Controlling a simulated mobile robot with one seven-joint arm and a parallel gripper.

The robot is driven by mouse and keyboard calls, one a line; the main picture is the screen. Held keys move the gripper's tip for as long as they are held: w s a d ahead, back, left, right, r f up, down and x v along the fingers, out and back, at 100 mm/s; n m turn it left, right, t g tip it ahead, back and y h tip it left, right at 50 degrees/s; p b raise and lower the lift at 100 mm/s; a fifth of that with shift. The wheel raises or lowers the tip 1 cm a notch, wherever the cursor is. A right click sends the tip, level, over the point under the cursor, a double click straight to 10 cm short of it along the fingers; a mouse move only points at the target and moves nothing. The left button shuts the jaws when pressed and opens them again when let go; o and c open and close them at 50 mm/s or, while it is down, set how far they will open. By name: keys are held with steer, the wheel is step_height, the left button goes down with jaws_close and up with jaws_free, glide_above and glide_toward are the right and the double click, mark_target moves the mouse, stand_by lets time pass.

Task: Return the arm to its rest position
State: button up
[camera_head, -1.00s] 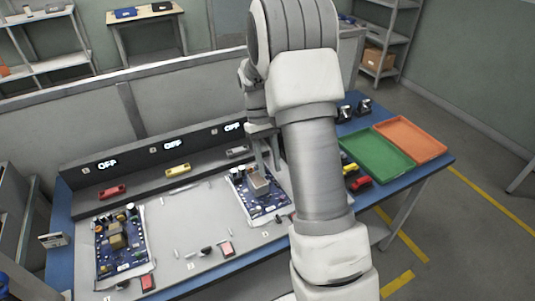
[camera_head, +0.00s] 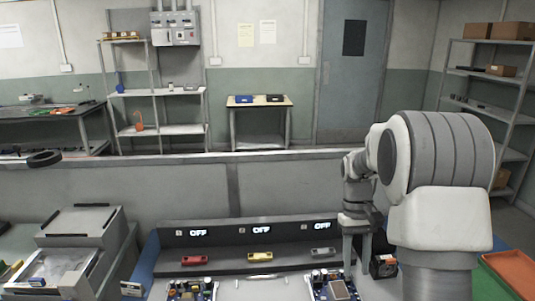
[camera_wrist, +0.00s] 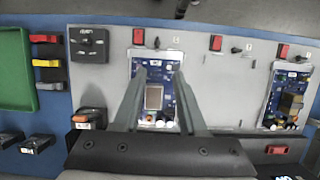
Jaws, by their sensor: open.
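My arm rises at the right of the head view, with my gripper (camera_head: 357,262) hanging down over the bench beside the rightmost display. In the wrist view my gripper (camera_wrist: 160,76) points its two fingers apart, with nothing held between them. Below and between them lies a blue circuit board (camera_wrist: 171,75) with a grey square chip. The same board shows partly at the bottom edge of the head view (camera_head: 322,288).
A grey console (camera_head: 240,262) with several "OFF" displays spans the bench back. A second board (camera_wrist: 289,100) lies right in the wrist view. A green tray (camera_wrist: 14,60) and yellow block (camera_wrist: 47,74) lie left. An orange tray (camera_head: 515,270) is at far right in the head view.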

steer(key=s+a+r+t, duration=0.4)
steer(key=s+r, duration=0.3)
steer(key=s, duration=0.3)
steer(key=s+a+r+t, duration=0.5)
steer(key=s+r, duration=0.2)
steer(key=s, duration=0.3)
steer(key=shift+a, duration=0.35)
